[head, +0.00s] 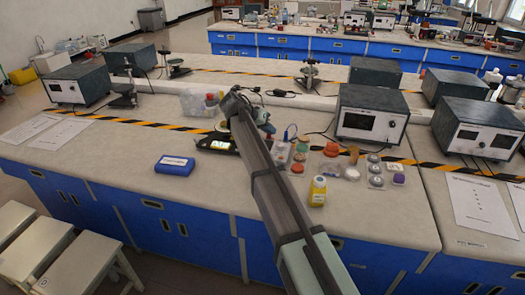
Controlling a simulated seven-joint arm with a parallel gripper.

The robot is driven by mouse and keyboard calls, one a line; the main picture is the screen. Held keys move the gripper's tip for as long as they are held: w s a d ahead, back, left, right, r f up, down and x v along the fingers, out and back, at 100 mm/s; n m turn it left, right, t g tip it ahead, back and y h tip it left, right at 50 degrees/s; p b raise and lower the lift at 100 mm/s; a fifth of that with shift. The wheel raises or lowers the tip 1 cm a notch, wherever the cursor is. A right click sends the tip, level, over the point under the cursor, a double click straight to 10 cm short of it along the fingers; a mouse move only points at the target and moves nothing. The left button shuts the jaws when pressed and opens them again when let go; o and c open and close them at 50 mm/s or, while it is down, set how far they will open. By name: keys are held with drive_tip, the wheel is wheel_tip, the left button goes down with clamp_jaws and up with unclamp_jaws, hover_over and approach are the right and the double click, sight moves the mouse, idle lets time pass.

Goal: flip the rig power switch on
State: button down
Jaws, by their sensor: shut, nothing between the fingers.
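No power switch can be made out at this size. A small dark device with a lit panel (215,144) lies on the near bench, just left of my arm. It may be the rig, but I cannot tell. Grey instrument boxes with displays stand on the same bench: one right of my arm (370,114), one at the far right (478,128) and one at the left (78,84). My arm reaches from the bottom edge up over the bench and covers part of the middle. My gripper's fingers are hidden behind the arm.
A blue box (174,165) lies left of my arm. A yellow bottle (318,190) and several small jars stand close on its right. Papers (481,203) lie at the right. White stools (58,250) stand in front at left.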

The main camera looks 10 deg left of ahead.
drive_tip(key=s+a+r+t+y, duration=0.1)
drive_tip(key=s+a+r+y, duration=0.1)
drive_tip(key=s+a+y, duration=0.2)
drive_tip(key=s+y, duration=0.2)
drive_tip(key=shift+s+a+r+n+y, duration=0.2)
drive_tip(key=shift+n+y, duration=0.1)
drive_tip(key=shift+n, duration=0.1)
drive_tip(key=shift+f, duration=0.1)
drive_tip(key=x, duration=0.9)
drive_tip(key=shift+w+f, duration=0.15)
drive_tip(key=shift+w, duration=0.15)
wheel_tip(320, 180, down, 3)
drive_tip(key=shift+s+d+f, duration=0.1)
drive_tip(key=shift+f, duration=0.55)
drive_tip(key=shift+s, duration=0.1)
